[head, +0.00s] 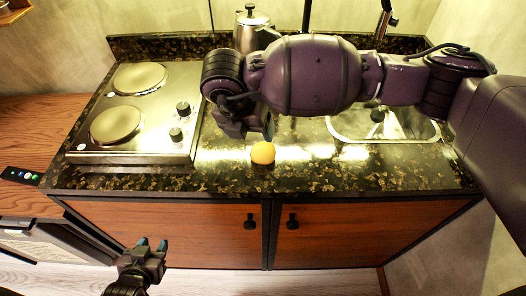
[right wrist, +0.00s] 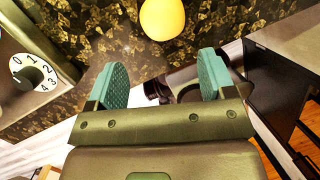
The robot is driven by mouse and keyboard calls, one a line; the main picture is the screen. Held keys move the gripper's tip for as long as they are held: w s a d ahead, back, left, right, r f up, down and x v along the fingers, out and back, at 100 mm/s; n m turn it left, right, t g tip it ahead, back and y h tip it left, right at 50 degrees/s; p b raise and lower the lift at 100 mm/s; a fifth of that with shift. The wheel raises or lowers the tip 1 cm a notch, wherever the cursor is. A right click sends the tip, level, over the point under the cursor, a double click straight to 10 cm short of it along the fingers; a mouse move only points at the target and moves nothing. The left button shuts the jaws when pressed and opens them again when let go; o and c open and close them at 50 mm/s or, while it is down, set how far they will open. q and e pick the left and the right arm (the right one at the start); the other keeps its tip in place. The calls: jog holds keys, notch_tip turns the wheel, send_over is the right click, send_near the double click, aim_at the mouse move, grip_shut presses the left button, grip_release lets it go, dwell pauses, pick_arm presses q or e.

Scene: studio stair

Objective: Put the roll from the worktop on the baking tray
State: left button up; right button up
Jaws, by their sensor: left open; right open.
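The roll (head: 263,153) is a small round yellow-orange piece on the dark speckled worktop (head: 330,178), near its front edge. My right gripper (head: 262,128) hangs over the worktop just behind the roll, partly hidden by its own arm. In the right wrist view the roll (right wrist: 162,18) lies beyond the two teal fingertips, apart from them. The right gripper (right wrist: 163,75) is open and empty there. My left gripper (head: 152,244) is open and empty, low in front of the cabinet doors. I cannot make out a baking tray in either view.
A two-plate hob (head: 145,115) with knobs is left of the roll. A metal pot (head: 249,32) stands at the back, and a sink (head: 400,125) lies to the right under my right arm. A dark appliance (head: 45,243) is at lower left. Worktop around the roll is clear.

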aim_at(261, 149)
jog(key=x, duration=0.4)
jog(key=shift+f, duration=0.35)
jog(key=shift+d+x, duration=0.2)
jog(key=shift+x, duration=2.8)
jog(key=shift+w+r, duration=0.1)
jog(key=shift+r, duration=0.05)
jog(key=c, duration=0.7)
notch_tip(261, 149, up, 20)
